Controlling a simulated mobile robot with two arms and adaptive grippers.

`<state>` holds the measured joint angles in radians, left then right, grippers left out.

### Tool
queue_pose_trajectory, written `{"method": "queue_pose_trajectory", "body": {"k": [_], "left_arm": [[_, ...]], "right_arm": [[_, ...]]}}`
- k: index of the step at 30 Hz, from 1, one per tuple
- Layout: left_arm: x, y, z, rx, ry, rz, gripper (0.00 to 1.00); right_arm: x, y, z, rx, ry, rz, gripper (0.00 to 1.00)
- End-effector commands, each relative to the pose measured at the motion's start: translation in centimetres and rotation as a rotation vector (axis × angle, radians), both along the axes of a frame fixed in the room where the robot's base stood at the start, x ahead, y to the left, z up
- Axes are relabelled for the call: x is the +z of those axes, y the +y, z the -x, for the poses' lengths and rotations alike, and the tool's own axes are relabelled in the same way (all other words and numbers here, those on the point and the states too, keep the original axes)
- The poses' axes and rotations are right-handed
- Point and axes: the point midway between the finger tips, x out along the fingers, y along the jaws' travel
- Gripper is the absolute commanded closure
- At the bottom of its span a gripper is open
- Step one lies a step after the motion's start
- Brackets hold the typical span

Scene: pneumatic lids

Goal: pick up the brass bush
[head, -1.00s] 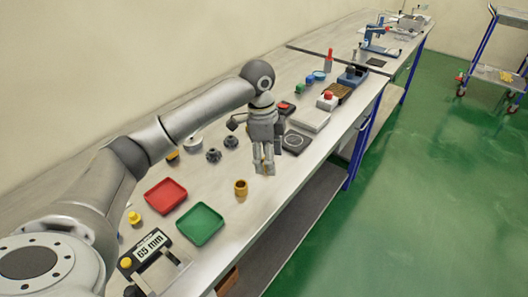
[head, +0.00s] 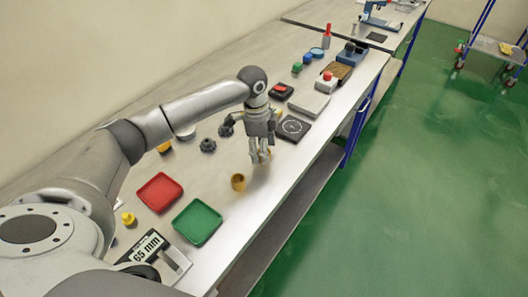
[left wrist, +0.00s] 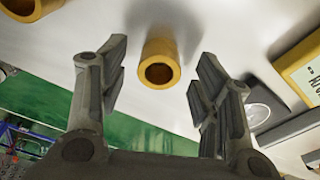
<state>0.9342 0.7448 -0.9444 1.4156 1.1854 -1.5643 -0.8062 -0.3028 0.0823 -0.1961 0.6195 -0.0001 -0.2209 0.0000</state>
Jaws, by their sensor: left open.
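A brass bush (head: 238,182), a short hollow cylinder, stands on the bench near its front edge in the head view. My left gripper (head: 260,157) is open, fingers pointing down, just right of and behind that bush in the picture. A yellow patch shows by its fingers, mostly hidden. In the left wrist view a brass bush (left wrist: 159,66) with a dark round bore appears between the two open fingers, with gaps on both sides. Part of a second brass-coloured ring (left wrist: 30,6) shows at the top left there. My right gripper is not visible.
A red tray (head: 158,193) and a green tray (head: 197,223) lie to the left, beside a 65 mm gauge (head: 150,248). Dark knobs (head: 208,145) lie behind my gripper. A dark square plate (head: 292,127) and a pale box (head: 309,103) are to its right.

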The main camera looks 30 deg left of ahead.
Motion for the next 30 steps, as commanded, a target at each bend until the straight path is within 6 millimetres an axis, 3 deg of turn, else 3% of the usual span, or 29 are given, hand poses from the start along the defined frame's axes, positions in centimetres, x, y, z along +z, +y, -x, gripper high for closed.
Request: {"method": "queue_pose_trajectory", "body": {"k": [4, 11, 18, 24, 30], "left_arm": [[-1.4, -0.2, 0.0, -0.002, 0.000, 0.000, 0.42], [-1.6, -0.2, 0.0, -0.002, -0.002, -0.001, 0.42], [-1.6, -0.2, 0.0, -0.002, -0.001, 0.000, 0.70], [-1.6, -0.2, 0.0, -0.002, -0.001, 0.000, 0.96], [-1.5, -0.2, 0.0, -0.002, -0.002, 0.000, 0.97]], "right_arm": [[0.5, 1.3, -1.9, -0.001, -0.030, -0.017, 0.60], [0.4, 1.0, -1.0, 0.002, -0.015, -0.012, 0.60], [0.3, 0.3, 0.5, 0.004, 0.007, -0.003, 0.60], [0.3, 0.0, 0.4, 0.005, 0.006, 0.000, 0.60], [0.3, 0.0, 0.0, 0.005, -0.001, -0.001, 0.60]]}}
